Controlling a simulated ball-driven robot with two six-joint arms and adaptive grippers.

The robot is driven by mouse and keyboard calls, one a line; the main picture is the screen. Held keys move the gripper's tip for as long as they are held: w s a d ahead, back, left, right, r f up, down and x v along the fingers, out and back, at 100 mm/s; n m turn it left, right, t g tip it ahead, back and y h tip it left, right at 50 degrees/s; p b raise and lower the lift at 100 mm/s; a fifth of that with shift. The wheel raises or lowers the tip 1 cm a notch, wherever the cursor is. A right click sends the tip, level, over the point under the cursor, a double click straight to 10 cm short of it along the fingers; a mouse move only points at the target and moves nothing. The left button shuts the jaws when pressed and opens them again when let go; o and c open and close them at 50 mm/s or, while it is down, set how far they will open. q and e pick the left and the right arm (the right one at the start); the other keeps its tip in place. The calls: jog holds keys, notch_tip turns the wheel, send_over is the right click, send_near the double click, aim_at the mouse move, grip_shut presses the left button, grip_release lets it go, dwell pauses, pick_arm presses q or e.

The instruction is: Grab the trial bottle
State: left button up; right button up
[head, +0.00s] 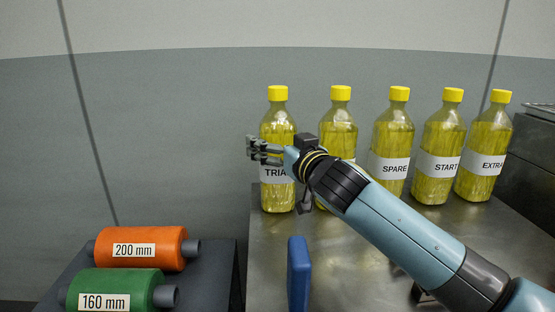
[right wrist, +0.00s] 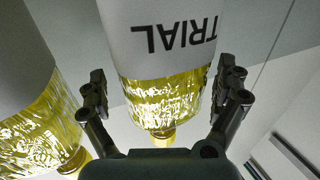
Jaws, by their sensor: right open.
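The trial bottle (head: 278,196) stands upright at the left end of a row, clear with yellow contents, a yellow cap and a white label. My right gripper (head: 252,148) overlaps it in the head view, fingers pointing left, and hides part of its label and middle. In the right wrist view the bottle (right wrist: 165,98) appears upside down, its label reading TRIAL. The open fingers (right wrist: 164,84) lie on either side of it there, with small gaps showing; I cannot tell how deep it sits between them. My left gripper is not in view.
The neighbouring bottle (head: 340,120) is partly behind my right arm. Bottles marked SPARE (head: 394,140), START (head: 440,140) and EXTRA (head: 486,135) stand further right. Orange (head: 170,236) and green (head: 130,284) spools lie left.

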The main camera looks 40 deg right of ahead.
jog(key=shift+w+d, duration=0.1)
jog(key=shift+w, duration=0.45)
jog(key=shift+s, duration=0.1)
jog(key=c, duration=1.6)
jog(key=shift+r, duration=0.1)
